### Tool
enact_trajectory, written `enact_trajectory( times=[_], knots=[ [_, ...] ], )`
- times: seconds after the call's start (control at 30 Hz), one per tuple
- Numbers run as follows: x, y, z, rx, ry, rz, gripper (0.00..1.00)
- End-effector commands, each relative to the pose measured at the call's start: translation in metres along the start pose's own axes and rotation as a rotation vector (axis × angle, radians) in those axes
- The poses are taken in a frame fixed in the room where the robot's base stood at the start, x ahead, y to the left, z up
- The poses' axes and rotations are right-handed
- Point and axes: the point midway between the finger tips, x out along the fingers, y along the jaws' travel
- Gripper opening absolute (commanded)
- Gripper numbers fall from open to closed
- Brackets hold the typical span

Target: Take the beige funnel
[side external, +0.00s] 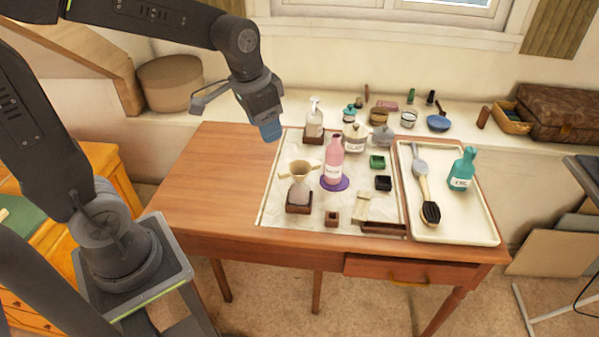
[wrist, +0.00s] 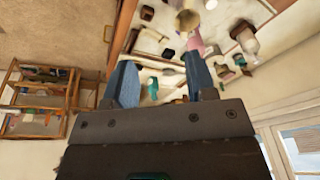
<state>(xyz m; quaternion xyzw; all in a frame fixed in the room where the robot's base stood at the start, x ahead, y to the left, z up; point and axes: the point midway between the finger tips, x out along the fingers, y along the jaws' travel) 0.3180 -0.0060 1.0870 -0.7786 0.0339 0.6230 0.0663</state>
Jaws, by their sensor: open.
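A round beige shape near the top of the wrist view (wrist: 187,20) looks like the funnel seen from above. My gripper (side external: 270,131) has blue fingers and hangs above the back left part of the table, behind and above the funnel, well apart from it. In the wrist view my gripper (wrist: 158,82) is open with nothing between its fingers.
A pink bottle (side external: 333,162) stands on a purple disc close to the funnel's right. A pump bottle (side external: 314,121) stands behind it. A cream tray (side external: 467,228) with brushes and a teal bottle (side external: 462,170) is at the right. The table's left part (side external: 205,180) is bare.

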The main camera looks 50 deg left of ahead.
Motion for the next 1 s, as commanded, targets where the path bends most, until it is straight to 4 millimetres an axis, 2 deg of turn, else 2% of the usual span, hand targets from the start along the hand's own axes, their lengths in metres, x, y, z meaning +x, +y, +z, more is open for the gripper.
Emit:
enact_trajectory(
  times=[0.03,0.2,0.3,0.4,0.57,0.9,1.0],
  knots=[
    [0.017,-0.010,-0.010,0.013,-0.043,0.008,0.51],
    [0.067,-0.037,-0.034,0.070,-0.140,0.039,0.51],
    [0.091,-0.049,-0.041,0.095,-0.180,0.056,0.51],
    [0.106,-0.056,-0.044,0.110,-0.202,0.068,0.51],
    [0.121,-0.059,-0.044,0.121,-0.216,0.076,0.51],
    [0.180,-0.055,-0.030,0.120,-0.217,0.076,0.51],
    [0.192,-0.054,-0.028,0.119,-0.215,0.075,0.51]
  ],
)
